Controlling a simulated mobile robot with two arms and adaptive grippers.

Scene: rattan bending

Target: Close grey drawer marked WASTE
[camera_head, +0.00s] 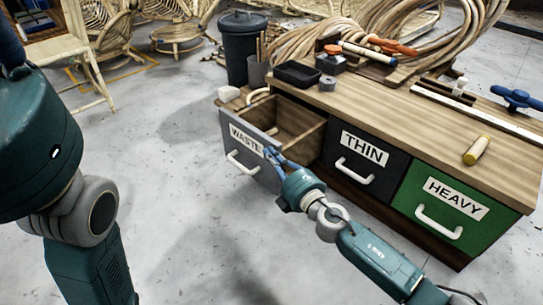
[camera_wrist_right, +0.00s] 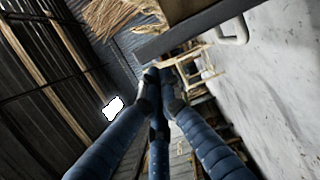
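The grey WASTE drawer (camera_head: 243,158) is pulled out at the left end of the wooden workbench, and its inside shows behind the front panel. Its white handle (camera_head: 243,164) is on the front. My right gripper (camera_head: 272,154) is at the right end of the drawer front, beside the label and away from the handle. In the right wrist view its blue fingers (camera_wrist_right: 160,76) come together at the tips with nothing seen between them, near the grey panel (camera_wrist_right: 190,30) edge. I cannot tell if they touch it. My left gripper is out of view.
The black THIN drawer (camera_head: 364,160) and green HEAVY drawer (camera_head: 440,212) are shut to the right. A black tray (camera_head: 297,74), tools and rattan coils (camera_head: 320,38) lie on the bench top. A dark bin (camera_head: 242,48) stands behind. The floor in front is clear.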

